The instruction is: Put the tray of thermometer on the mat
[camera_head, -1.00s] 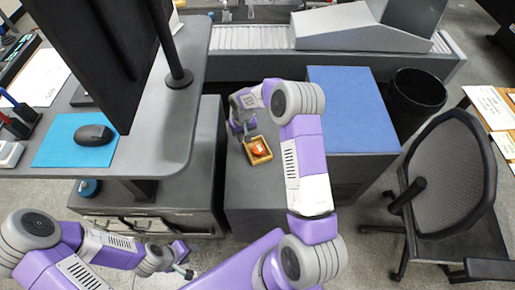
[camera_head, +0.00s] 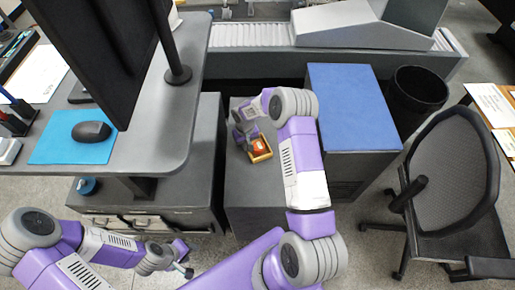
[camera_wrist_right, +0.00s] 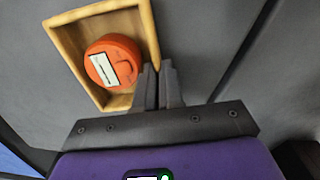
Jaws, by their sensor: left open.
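The tray (camera_head: 268,157) is a small square wooden box with an orange round thermometer (camera_head: 258,146) in it. It sits on the dark grey surface in the middle of the head view. In the right wrist view the tray (camera_wrist_right: 75,70) and the orange thermometer (camera_wrist_right: 113,62) with its pale display are close up. My right gripper (camera_wrist_right: 159,85) has its fingers close together around the tray's near side wall; in the head view it (camera_head: 245,138) is at the tray's left edge. My left gripper (camera_head: 186,267) is open and empty, low at the left. A blue mat (camera_head: 352,105) covers the cabinet top right of the tray.
A blue mouse mat (camera_head: 55,150) with a black mouse (camera_head: 91,131) lies on the left desk under a monitor (camera_head: 95,55). A black bin (camera_head: 418,92) and a chair (camera_head: 447,165) stand at right. A conveyor (camera_head: 250,36) runs behind. The blue mat is clear.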

